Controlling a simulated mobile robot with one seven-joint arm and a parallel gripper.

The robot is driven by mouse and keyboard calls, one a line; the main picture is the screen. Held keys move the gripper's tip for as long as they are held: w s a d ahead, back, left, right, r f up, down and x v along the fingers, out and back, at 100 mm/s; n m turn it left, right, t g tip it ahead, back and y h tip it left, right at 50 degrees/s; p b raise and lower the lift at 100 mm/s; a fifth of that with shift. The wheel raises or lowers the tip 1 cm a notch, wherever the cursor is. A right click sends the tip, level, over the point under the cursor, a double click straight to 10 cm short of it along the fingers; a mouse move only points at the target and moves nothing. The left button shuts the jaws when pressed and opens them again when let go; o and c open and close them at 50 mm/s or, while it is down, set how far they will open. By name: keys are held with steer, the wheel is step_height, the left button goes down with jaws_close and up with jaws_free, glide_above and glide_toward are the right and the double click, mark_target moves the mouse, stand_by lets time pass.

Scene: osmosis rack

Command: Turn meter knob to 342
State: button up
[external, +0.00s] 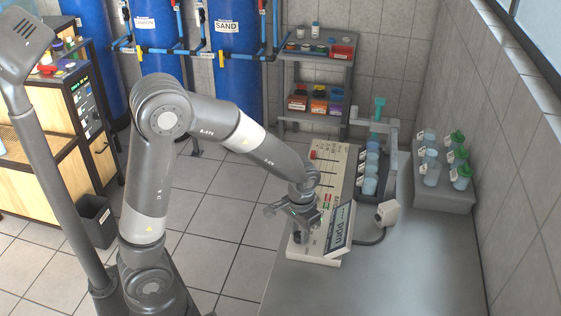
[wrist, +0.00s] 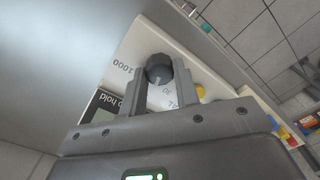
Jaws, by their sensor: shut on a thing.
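The meter (external: 323,258) is a long cream box lying on the grey table, with a tilted display (external: 340,226) on it. Its dark round knob (wrist: 159,69) shows in the wrist view between my fingertips, with a pale mark on its near side. Printed numbers, one reading 1000, lie around it. My gripper (wrist: 160,76) is shut on the knob from both sides. In the external view my gripper (external: 298,232) is over the near end of the meter and mostly hides the knob. The display's reading is too small to make out.
A grey tray (external: 443,198) of green-lidded bottles is at the right by the wall. A small pale device (external: 388,213) with a cable sits beside the display. The table's front right is clear.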

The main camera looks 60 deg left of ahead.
steer(key=shift+m, duration=1.6)
steer(key=o, duration=1)
steer(key=shift+c, duration=0.2)
step_height(320, 180, up, 11)
steer(key=shift+f, duration=0.1)
steer(key=s+a+r+n+t, duration=0.1)
steer(key=s+r, duration=0.3)
steer(key=s, duration=0.5)
steer(key=s+a+r+t, duration=0.2)
steer(key=s+r+t, duration=0.2)
steer(key=s, duration=0.5)
steer(key=shift+a+r+n+t, duration=0.2)
steer(key=shift+a+n+t, duration=0.1)
steer(key=shift+a+n, duration=0.1)
